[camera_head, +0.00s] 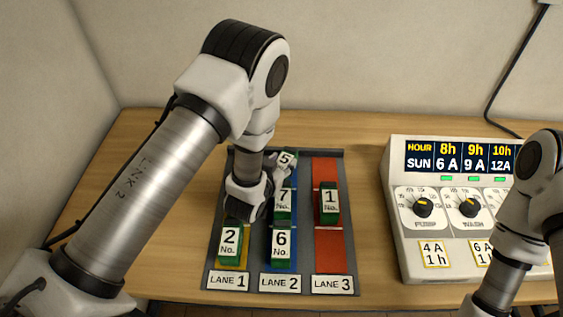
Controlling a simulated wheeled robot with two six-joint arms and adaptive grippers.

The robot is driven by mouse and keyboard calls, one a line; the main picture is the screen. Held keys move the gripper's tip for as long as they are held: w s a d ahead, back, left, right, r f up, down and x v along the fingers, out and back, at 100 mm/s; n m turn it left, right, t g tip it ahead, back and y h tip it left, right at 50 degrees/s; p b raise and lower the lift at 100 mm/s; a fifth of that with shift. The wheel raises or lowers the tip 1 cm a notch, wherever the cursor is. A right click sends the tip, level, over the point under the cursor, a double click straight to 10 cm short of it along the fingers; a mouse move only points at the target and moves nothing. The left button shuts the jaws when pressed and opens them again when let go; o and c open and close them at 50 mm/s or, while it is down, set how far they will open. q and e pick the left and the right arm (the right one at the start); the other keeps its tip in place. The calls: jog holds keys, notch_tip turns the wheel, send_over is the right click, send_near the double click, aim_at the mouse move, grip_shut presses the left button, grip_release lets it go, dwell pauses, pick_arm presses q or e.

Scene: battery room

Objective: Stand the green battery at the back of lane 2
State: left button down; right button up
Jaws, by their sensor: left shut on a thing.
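The lane rack (349,262) lies on the table with LANE 1, LANE 2 and LANE 3 labels at its front. My left gripper (281,170) reaches down over the back of lane 2 and is shut on a battery marked 5 (286,159). Its arm hides most of that battery, so I cannot tell whether its base touches the lane. In lane 2, green battery 7 (284,203) stands in the middle and green battery 6 (281,245) at the front. My right gripper is out of view.
Green battery 2 (230,244) stands at the front of lane 1, and green battery 1 (329,204) midway in lane 3. A white control panel (395,240) with dials stands right of the rack. My right arm covers its right part.

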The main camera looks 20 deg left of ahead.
pick_arm(q)
jog(key=shift+f, duration=0.1)
jog(key=c, duration=0.5)
grip_release()
